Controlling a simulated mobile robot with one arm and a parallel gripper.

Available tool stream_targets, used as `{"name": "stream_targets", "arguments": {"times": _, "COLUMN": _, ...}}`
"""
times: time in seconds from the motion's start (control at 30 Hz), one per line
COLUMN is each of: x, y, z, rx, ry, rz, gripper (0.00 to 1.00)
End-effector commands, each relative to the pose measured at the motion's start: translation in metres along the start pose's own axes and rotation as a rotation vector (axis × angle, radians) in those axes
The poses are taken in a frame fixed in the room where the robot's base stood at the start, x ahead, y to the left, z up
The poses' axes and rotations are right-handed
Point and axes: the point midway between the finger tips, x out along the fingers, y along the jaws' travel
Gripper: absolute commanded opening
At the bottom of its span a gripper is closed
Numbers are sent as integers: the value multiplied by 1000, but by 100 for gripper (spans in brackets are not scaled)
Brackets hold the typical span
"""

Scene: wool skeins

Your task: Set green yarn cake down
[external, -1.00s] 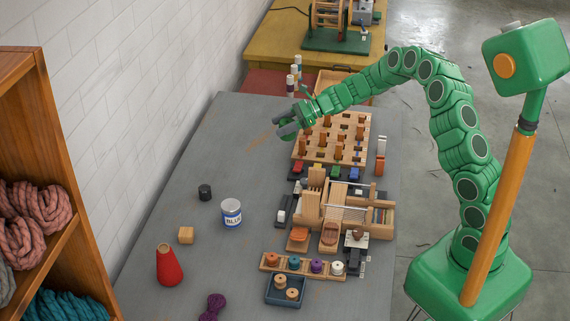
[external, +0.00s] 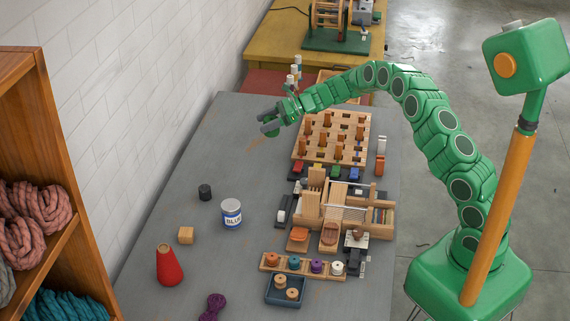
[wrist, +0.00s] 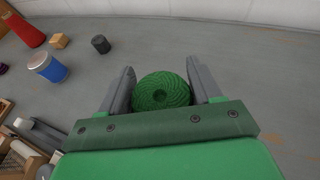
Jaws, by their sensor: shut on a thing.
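The green yarn cake (wrist: 161,91) is a round wound disc with a small dark hole in its middle, held between the two grey fingers in the wrist view. My gripper (external: 267,122) is shut on it, above the far left part of the grey table (external: 200,150). In the external view the cake is a small green patch at the fingers, partly hidden by them. I cannot tell how far its underside is from the tabletop.
A pegged wooden board (external: 316,150) stands right of the gripper. A black cylinder (external: 205,192), a BLUE-labelled jar (external: 231,212), a wooden cube (external: 186,235) and a red cone (external: 169,266) stand nearer. The table left of the pegged board is bare.

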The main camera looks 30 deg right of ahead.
Motion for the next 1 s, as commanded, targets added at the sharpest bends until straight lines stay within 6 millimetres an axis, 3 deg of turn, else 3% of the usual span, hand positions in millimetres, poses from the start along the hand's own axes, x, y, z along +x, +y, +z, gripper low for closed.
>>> {"name": "stream_targets", "arguments": {"times": 0.6, "x": 40, "y": -35, "z": -33, "rx": 0, "ry": 1, "rz": -1, "gripper": 34}}
{"name": "stream_targets", "arguments": {"times": 1.0, "x": 50, "y": -43, "z": -42, "rx": 0, "ry": 0, "rz": -1, "gripper": 34}}
